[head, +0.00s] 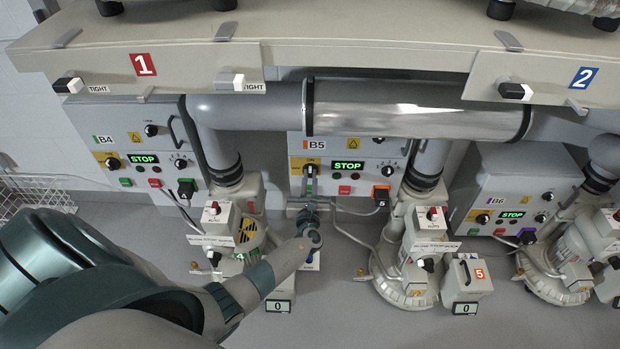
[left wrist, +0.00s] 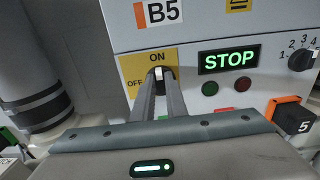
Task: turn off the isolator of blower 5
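The isolator of blower 5 is a small knob on a yellow ON/OFF plate (left wrist: 133,80) on the grey B5 box (head: 330,150). In the left wrist view the pale tip of the knob (left wrist: 158,72) points up at ON. My left gripper (head: 310,177) reaches the knob from below and in front. In the left wrist view its two fingers (left wrist: 158,88) stand close on either side of the knob and look shut on it; contact is partly hidden. The B5 display (head: 347,166) reads STOP in green. My right gripper is not in view.
An orange-framed black socket or plug marked 5 (head: 381,193) is right of the isolator. Box B4 (head: 130,145) and box B6 (head: 515,190) stand on either side. Thick pipes (head: 225,165) and a shelf edge (head: 360,55) hang close above. Blowers (head: 415,260) stand in front.

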